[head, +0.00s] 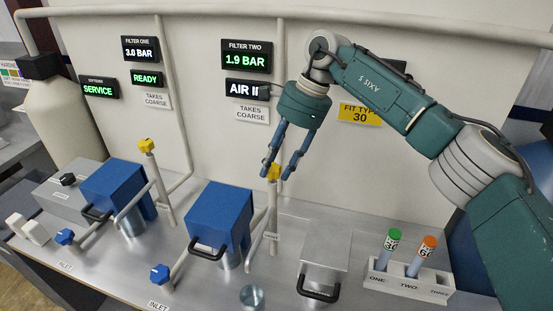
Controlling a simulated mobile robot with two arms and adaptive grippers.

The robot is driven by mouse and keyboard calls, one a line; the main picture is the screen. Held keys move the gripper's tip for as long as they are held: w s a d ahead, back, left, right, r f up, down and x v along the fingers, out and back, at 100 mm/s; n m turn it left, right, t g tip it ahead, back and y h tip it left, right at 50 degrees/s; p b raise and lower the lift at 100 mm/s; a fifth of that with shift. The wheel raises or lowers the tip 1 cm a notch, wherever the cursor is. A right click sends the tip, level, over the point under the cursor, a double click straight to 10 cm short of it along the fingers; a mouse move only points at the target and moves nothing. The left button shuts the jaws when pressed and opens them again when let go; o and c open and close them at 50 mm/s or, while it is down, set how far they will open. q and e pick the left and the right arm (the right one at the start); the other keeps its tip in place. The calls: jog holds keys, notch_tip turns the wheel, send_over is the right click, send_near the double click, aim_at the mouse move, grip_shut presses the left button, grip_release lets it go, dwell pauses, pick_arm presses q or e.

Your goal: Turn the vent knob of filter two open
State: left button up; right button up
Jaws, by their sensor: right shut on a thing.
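The vent knob of filter two is the yellow knob (273,171) on top of an upright pipe, to the right of the blue filter two housing (219,214). My right gripper (275,172) comes down from above and is shut on this yellow knob, one finger on each side, hiding part of it. The filter two display (247,57) reads 1.9 BAR, and the sign below it (247,89) shows AIR and a bar mark. My left gripper is not in view.
Filter one's blue housing (113,188) and yellow knob (147,145) stand to the left. Blue inlet knobs (160,274) sit in front. A metal box (325,256) with a black handle and a rack (409,281) with green- and orange-capped tubes stand to the right. A small cup (252,297) is at the front edge.

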jog(key=shift+w+a+r, duration=0.1)
jog(key=shift+w+r, duration=0.15)
jog(key=shift+r, duration=0.1)
jog(key=o, duration=1)
jog(key=shift+c, duration=0.2)
jog(key=shift+o, duration=0.7)
jog(key=shift+f, duration=0.2)
jog(key=v, duration=1.2)
